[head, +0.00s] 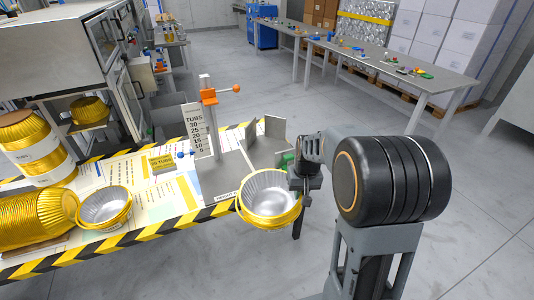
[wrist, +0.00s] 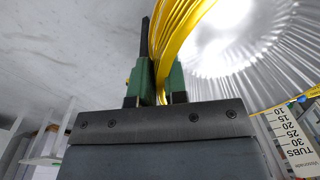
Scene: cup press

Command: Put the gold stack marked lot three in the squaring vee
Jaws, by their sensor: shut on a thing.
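My gripper (head: 300,185) is shut on the rim of a gold stack (head: 269,212) of fluted cups with silver insides. The held stack is at the front edge of the striped bench, mouth up and slightly tilted. In the wrist view, gold rims (wrist: 178,45) of the stack pass between the green finger pads (wrist: 157,80). No lot mark is readable on it. Upright grey plates (head: 262,132), apparently the squaring vee, stand on the bench behind the held stack. Their lower parts are partly hidden by the stack and my arm.
A smaller gold stack (head: 104,210) sits on the bench at left, beside a gold stack lying on its side (head: 35,217) and a wrapped gold stack (head: 38,150). A TUBS scale (head: 194,128) and an orange-clamped post (head: 209,97) stand close behind the held stack.

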